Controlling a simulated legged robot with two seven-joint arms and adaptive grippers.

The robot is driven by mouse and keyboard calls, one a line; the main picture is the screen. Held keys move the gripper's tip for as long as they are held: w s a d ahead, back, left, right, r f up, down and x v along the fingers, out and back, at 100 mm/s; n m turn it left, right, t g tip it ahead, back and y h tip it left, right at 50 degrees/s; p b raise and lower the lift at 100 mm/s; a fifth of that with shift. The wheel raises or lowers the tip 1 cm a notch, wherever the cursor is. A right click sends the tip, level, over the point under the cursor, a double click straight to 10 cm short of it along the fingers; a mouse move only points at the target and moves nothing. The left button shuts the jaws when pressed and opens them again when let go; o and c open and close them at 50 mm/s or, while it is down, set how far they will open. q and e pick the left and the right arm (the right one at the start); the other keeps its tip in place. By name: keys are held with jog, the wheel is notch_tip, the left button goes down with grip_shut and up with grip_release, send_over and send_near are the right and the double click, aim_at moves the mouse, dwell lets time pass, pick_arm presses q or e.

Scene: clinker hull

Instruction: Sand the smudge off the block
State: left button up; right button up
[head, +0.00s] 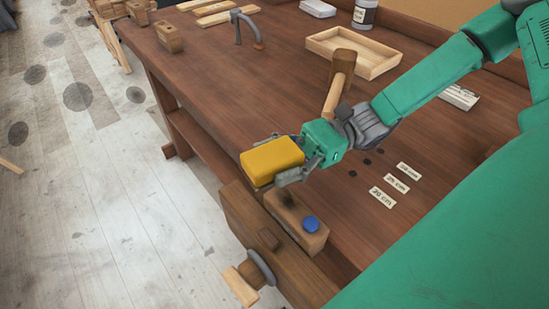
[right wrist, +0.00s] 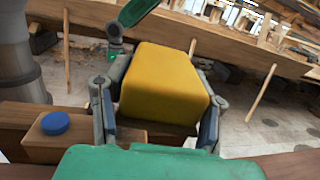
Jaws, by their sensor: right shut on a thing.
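My right gripper (head: 281,160) is shut on a yellow sanding block (head: 268,158). In the right wrist view the sanding block (right wrist: 163,85) sits between the two fingers. The wooden block (head: 308,238) is at the table's front edge, by the vise, with a round blue knob (head: 311,223) on its right end. A dark smudge (head: 286,197) shows on its top, partly hidden by the gripper. The sanding block is over or just beyond the block's far end; I cannot tell whether they touch.
The wooden vise (head: 262,240) juts from the bench's front edge. Paper labels (head: 383,198) lie to the right. The bench's left middle (head: 210,95) is clear.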

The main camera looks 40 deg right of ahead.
aim_at(275, 153)
jog(key=shift+r, duration=0.6)
notch_tip(275, 153, up, 3)
jog(key=p, duration=0.3)
jog(key=shift+f, duration=0.1)
dwell(0.5)
